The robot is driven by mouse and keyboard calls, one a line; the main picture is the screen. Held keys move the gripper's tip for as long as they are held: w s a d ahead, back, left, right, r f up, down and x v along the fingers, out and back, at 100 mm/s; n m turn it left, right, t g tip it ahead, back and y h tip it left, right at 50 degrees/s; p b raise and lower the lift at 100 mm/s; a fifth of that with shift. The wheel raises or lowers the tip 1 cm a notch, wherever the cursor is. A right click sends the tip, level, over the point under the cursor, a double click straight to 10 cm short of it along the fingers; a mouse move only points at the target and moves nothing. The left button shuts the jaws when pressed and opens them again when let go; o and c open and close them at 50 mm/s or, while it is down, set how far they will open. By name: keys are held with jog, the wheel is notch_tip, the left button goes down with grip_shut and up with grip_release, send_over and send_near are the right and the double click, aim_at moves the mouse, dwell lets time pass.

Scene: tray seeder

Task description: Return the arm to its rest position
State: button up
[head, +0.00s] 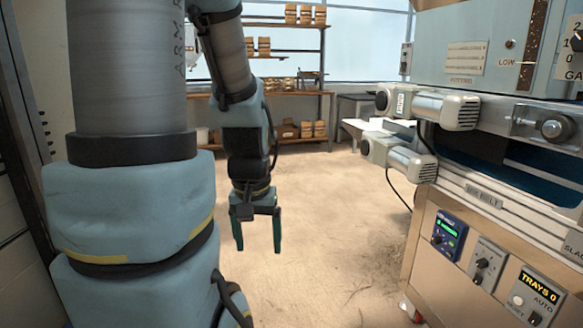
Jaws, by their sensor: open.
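My arm hangs in the left and centre of the head view, with thick blue and grey links near the camera. My gripper (258,237) points downward at the end of the arm, over open floor. Its two dark green fingers are apart, with nothing between them. It touches nothing that I can see.
The tray seeder (480,205) stands at the right, with motors, knobs and a "TRAYS 0" display (539,288). Shelves (287,88) with wooden boxes stand at the back. A dark rack edge (22,130) is at the far left. The middle floor (330,210) is clear.

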notch_tip(320, 180, up, 18)
jog(key=p, duration=1.6)
jog(key=shift+f, duration=0.25)
